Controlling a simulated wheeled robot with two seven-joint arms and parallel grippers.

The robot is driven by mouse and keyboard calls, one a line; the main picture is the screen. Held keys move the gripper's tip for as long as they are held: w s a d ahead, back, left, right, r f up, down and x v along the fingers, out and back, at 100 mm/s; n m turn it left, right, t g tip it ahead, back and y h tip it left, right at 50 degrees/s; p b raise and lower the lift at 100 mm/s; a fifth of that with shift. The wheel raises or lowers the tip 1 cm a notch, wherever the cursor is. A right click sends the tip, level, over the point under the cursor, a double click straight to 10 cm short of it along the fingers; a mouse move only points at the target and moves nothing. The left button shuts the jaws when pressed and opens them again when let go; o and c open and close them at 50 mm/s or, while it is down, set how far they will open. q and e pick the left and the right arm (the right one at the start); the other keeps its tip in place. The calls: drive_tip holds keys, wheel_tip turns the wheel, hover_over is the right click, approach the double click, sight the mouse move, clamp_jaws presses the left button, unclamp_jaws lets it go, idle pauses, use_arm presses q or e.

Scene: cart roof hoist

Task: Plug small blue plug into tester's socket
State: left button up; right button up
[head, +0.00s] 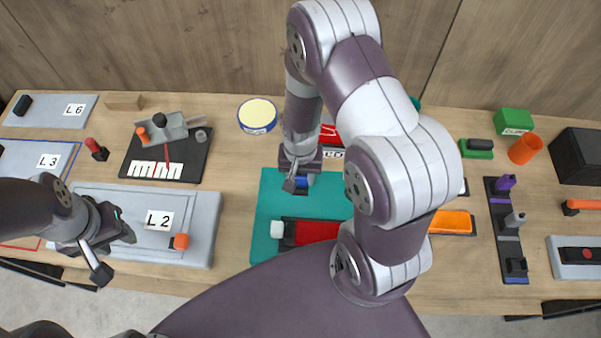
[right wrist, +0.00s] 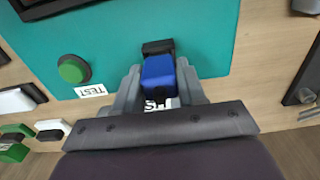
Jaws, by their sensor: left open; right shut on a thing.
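The small blue plug (right wrist: 158,73) is between the fingers of my right gripper (right wrist: 160,82), which is shut on it. In the head view my right gripper (head: 297,180) is over the teal tester panel (head: 268,205), with a bit of the blue plug (head: 302,181) showing. A black block (right wrist: 158,47), which looks like the socket, is directly at the plug's far end. I cannot tell whether the plug is inside it or only against it. The teal tester (right wrist: 205,30) also carries a green button (right wrist: 73,69) and a TEST label. My left gripper (head: 115,255) is open and empty at the lower left.
A grey L2 panel (head: 203,225) with an orange knob lies beside my left gripper. A red block (head: 315,231) with a white end sits on the tester's near part. My right arm hides much of the table's middle. Bare wood shows left of the tester.

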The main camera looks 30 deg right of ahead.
drive_tip(key=shift+f+b, duration=0.4)
drive_tip(key=shift+f, duration=0.3)
drive_tip(key=o, duration=1.1)
drive_tip(key=shift+o, duration=0.2)
wheel_tip(320, 180, up, 13)
drive_tip(key=b, duration=0.1)
drive_tip(key=shift+f, duration=0.15)
